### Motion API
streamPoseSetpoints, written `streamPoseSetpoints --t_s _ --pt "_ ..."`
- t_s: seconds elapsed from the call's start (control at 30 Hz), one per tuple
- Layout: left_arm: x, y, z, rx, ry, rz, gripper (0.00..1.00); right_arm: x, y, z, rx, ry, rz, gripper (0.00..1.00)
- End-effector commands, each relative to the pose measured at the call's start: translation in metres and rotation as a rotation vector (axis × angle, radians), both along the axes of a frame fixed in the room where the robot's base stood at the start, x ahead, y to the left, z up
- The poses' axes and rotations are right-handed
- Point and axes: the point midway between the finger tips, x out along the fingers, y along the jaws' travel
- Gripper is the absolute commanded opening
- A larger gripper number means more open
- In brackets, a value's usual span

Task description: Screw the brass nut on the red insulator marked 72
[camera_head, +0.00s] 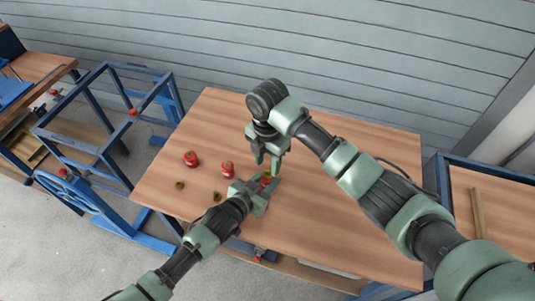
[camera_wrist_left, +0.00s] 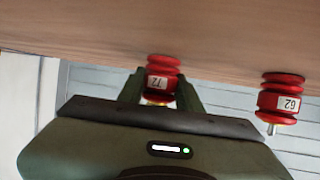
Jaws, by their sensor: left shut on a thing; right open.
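The red insulator marked 72 (camera_wrist_left: 162,82) stands on the table between the fingers of my left gripper (camera_wrist_left: 168,90), which is shut on it. In the head view my left gripper (camera_head: 263,188) comes in low from the left, and the insulator's top (camera_head: 267,178) is partly covered. A brass-coloured piece shows at the insulator's stud end; I cannot tell whether it is the nut. My right gripper (camera_head: 267,163) points down just above this insulator, open.
A second red insulator, marked 62 (camera_wrist_left: 280,101), stands beside the held one. Two red insulators, a left one (camera_head: 191,158) and a nearer one (camera_head: 227,170), show on the wooden table (camera_head: 345,225). Blue frames (camera_head: 105,130) stand left. The table's right side is clear.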

Motion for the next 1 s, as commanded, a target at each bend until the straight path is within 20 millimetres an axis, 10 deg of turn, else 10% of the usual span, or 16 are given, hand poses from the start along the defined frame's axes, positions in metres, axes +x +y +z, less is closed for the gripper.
streamPoseSetpoints --t_s 0.63,0.8,1.0 --pt "0.0 0.0 0.0 0.001 0.001 0.0 0.0 0.0 0.0 -0.037 0.0 0.0 0.001 0.43" --pt "0.0 0.0 0.0 0.001 0.001 0.0 0.0 0.0 0.0 -0.037 0.0 0.0 0.0 0.0" --pt "0.0 0.0 0.0 0.001 0.001 0.0 0.0 0.0 0.0 -0.037 0.001 0.0 -0.029 0.0"
